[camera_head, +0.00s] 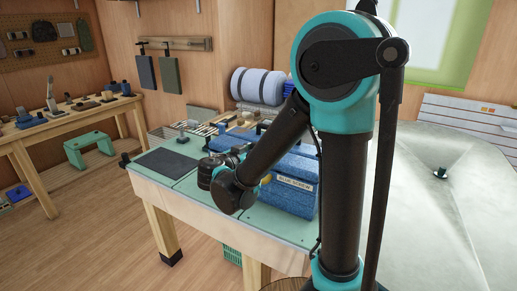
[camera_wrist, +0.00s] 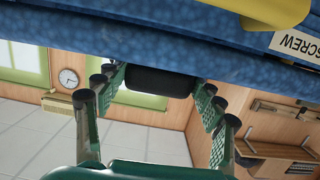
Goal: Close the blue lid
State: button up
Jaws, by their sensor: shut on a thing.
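The blue box (camera_head: 290,194) stands on the workbench with a pale label on its front; my arm covers part of it. A blue speckled surface (camera_wrist: 150,38) fills the top of the wrist view, with a label reading "SCREW" at its right. A black handle-like part (camera_wrist: 160,82) sticks out from it. My gripper (camera_wrist: 157,88) has its green fingers on either side of this black part and is shut on it. In the head view the gripper is mostly hidden behind my arm. I cannot tell the lid's exact angle.
The green-topped workbench (camera_head: 172,186) has a dark mat (camera_head: 168,161) at its left. Small tools lie behind the box. Rolled bundles (camera_head: 257,86) stand at the back. A grey sheet-covered mound (camera_head: 450,205) is at the right. Open floor lies at the lower left.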

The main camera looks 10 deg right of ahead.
jog(key=shift+f, duration=0.1)
jog(key=o, duration=1.7)
jog(key=v, duration=1.2)
